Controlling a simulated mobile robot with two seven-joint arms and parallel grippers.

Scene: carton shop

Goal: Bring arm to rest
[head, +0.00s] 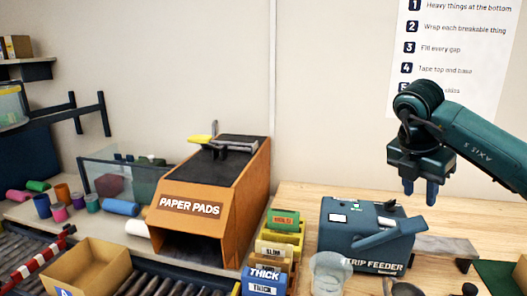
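My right arm comes in from the right, and its dark teal gripper (420,190) hangs with its fingers pointing down. The two fingertips stand apart with nothing between them. The gripper shows above the back right of the wooden bench (300,198), in front of the wall. My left gripper is not in the picture.
A teal strip feeder (367,238) stands on the bench below and left of the gripper. A clear cup (329,271), labelled bins (265,277) and an orange paper pads dispenser (241,193) stand farther left. An open carton (87,266) is at the lower left by rollers.

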